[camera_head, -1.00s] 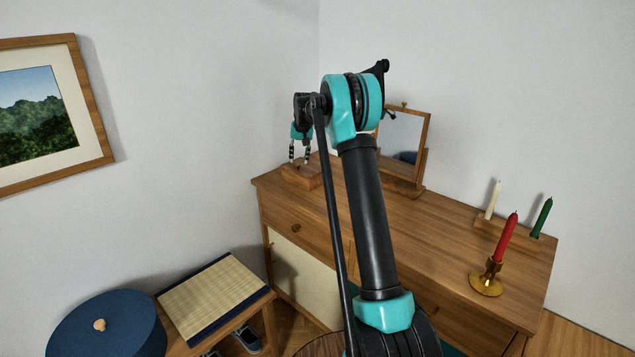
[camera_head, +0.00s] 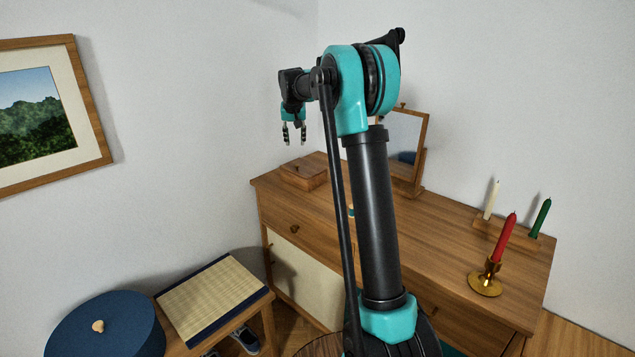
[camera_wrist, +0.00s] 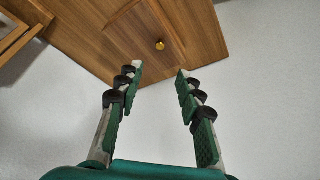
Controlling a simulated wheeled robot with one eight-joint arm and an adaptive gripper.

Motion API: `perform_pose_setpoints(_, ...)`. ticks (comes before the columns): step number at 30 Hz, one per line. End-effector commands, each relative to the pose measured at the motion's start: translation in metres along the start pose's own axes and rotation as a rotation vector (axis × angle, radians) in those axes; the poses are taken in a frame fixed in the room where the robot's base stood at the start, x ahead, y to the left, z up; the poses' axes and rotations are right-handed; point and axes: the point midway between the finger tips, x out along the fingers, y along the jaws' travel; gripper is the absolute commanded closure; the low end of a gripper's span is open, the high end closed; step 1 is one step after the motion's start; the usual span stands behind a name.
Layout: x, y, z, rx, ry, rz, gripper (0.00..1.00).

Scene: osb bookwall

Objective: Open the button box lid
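A small wooden box (camera_head: 304,173) sits at the back left corner of the dresser top, and its lid looks shut. In the wrist view a brass knob (camera_wrist: 159,45) shows on wood beyond my fingertips; I take this wood to be the box, though its edges blend with the dresser. My gripper (camera_head: 294,142) hangs above the box, slightly left of it in the head view, with clear space between. It points down, and its two fingers are apart and empty in the wrist view (camera_wrist: 160,70).
A tilting mirror (camera_head: 405,145) stands right of the box. Candles stand at the dresser's right, the red one in a brass holder (camera_head: 485,283). A small pale and teal item (camera_head: 351,211) is partly behind my arm. A blue round box (camera_head: 105,328) is at lower left. White walls close the corner.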

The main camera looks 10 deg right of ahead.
Motion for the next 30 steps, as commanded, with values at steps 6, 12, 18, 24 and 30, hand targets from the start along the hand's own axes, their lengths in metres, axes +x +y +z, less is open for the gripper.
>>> perform_pose_setpoints(6,-0.041,0.000,0.000,0.000,0.000,0.000,0.63)
perform_pose_setpoints(12,-0.045,0.013,0.031,-0.009,-0.003,-0.004,0.63)
perform_pose_setpoints(18,-0.045,0.025,0.065,-0.022,-0.006,-0.009,0.63)
perform_pose_setpoints(24,-0.044,0.036,0.099,-0.033,-0.008,-0.014,0.63)
perform_pose_setpoints(30,-0.043,0.047,0.134,-0.043,-0.010,-0.018,0.63)
